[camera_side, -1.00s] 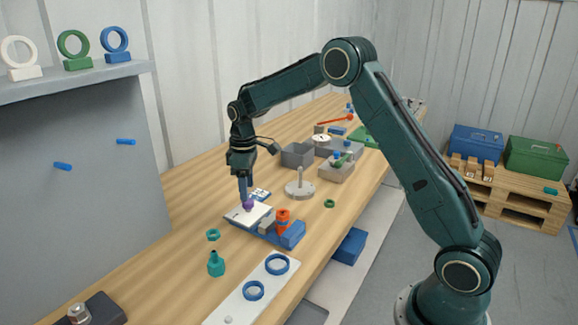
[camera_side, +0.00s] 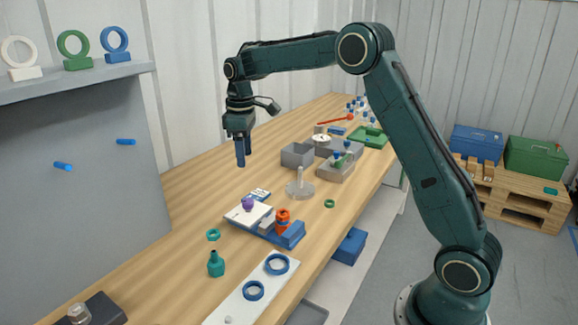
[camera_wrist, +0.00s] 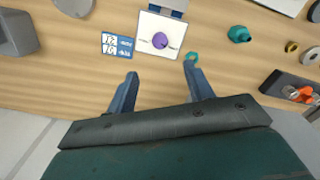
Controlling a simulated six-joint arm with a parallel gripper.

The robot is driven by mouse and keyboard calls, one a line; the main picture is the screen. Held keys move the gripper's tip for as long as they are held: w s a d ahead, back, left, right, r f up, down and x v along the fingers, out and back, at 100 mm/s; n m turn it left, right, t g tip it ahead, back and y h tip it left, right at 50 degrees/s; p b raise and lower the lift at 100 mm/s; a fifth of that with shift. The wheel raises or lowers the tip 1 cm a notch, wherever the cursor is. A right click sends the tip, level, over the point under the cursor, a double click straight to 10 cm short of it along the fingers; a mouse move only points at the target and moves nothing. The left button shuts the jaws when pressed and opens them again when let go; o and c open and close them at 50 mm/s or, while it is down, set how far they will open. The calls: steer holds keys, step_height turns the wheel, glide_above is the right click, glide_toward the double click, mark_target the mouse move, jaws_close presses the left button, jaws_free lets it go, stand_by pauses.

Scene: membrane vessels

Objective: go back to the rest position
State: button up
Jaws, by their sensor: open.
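My gripper (camera_side: 240,163) hangs above the bench, pointing down, with nothing between its fingers. In the wrist view my gripper (camera_wrist: 158,90) shows two blue fingers spread well apart. A purple knob-like piece (camera_side: 248,203) sits on a white square plate (camera_side: 238,216) below and slightly right of the gripper in the side view. In the wrist view the purple piece (camera_wrist: 160,40) lies near the middle of the white plate (camera_wrist: 148,24), beyond the fingertips.
A blue fixture (camera_side: 290,236) with an orange-red piece (camera_side: 283,217) adjoins the plate. A grey post on a round base (camera_side: 300,189), grey bins (camera_side: 297,154) and a teal bottle (camera_side: 216,264) stand around it. A wall panel (camera_side: 80,170) with blue pegs is at left.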

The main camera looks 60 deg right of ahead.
steer(key=s+a+r+m+t, duration=0.1)
steer(key=s+a+r, duration=0.2)
steer(key=s+r, duration=0.35)
steer(key=s+a+r+m+t, duration=0.1)
steer(key=s+a+r+t, duration=0.15)
steer(key=s, duration=0.65)
steer(key=s+a+f+m+t, duration=0.1)
steer(key=s, duration=0.8)
steer(key=s+a+f+m+t, duration=0.1)
steer(key=s+a+f+m, duration=0.1)
steer(key=s, duration=0.8)
steer(key=shift+a, duration=0.25)
steer(key=shift+f, duration=0.1)
